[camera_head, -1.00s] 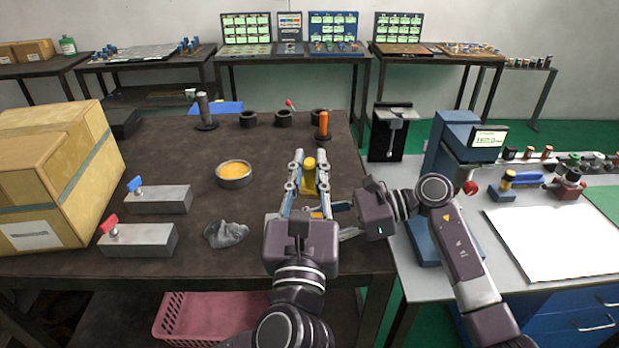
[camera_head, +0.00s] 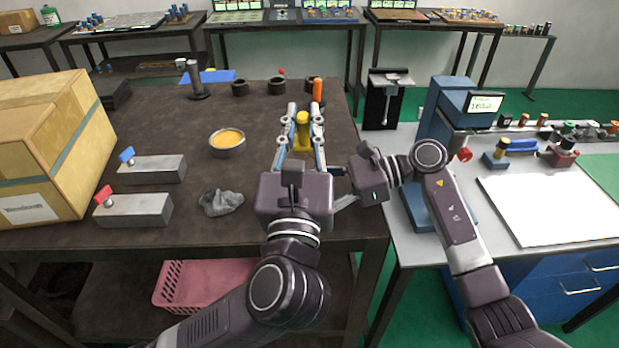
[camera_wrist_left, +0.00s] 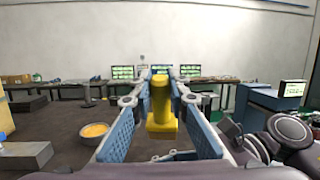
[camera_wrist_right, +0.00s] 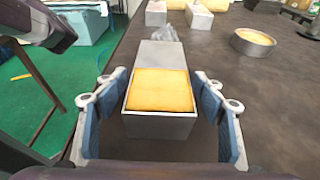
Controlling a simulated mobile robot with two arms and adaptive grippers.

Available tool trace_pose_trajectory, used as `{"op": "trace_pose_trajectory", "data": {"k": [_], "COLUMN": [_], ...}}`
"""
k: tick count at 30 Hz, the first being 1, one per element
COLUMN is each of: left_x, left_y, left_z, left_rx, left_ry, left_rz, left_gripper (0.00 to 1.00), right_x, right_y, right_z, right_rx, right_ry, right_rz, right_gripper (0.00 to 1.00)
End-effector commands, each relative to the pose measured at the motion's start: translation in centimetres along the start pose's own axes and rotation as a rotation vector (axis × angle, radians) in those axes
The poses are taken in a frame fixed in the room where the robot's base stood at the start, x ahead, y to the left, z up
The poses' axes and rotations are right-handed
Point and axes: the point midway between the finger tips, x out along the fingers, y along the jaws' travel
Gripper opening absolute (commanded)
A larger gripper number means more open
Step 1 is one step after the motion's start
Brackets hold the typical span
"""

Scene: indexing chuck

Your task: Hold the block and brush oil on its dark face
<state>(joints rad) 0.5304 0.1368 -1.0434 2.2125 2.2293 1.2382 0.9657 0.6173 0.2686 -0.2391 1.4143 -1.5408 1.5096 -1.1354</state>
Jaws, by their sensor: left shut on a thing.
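My left gripper (camera_head: 299,130) is shut on a yellow handled thing (camera_head: 303,133); in the left wrist view it is a yellow upright post (camera_wrist_left: 161,103) on a wider yellow foot. Whether it has bristles does not show. My right gripper (camera_wrist_right: 160,108) is open in the right wrist view, its pads either side of a grey block-like box (camera_wrist_right: 160,126) with a tan top (camera_wrist_right: 160,90). Small gaps show at both sides. In the head view, my left gripper hides this box. A bowl of yellow-orange liquid (camera_head: 227,143) stands on the dark table. No dark face is recognizable.
Two grey blocks with a blue knob (camera_head: 152,170) and a red knob (camera_head: 135,211) lie at left, near a crumpled grey cloth (camera_head: 221,202). A cardboard box (camera_head: 50,145) stands at the left edge. Black rings and posts stand at the back.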

Motion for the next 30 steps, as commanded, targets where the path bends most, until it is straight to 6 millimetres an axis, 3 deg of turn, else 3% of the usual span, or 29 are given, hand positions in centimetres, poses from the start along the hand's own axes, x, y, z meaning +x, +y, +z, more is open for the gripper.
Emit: {"op": "trace_pose_trajectory", "data": {"k": [7,11,24,30], "left_x": [0.0,0.0,0.0,0.0], "left_y": [0.0,0.0,0.0,0.0], "left_z": [0.0,0.0,0.0,0.0], "left_rx": [0.0,0.0,0.0,0.0], "left_ry": [-0.001,-0.001,-0.001,-0.001], "left_rz": [0.0,0.0,0.0,0.0], "left_gripper": [0.0,0.0,0.0,0.0], "right_x": [-0.1,-1.3,-9.9,-11.8], "right_y": [0.0,-0.1,-0.1,-0.1], "right_z": [0.1,0.0,0.0,0.0], "right_rx": [-0.001,-0.001,0.0,0.0], "right_ry": [-0.001,0.0,0.002,0.0], "right_rz": [-0.001,-0.003,-0.003,-0.001], "right_gripper": [0.63,0.63,0.63,0.63]}}
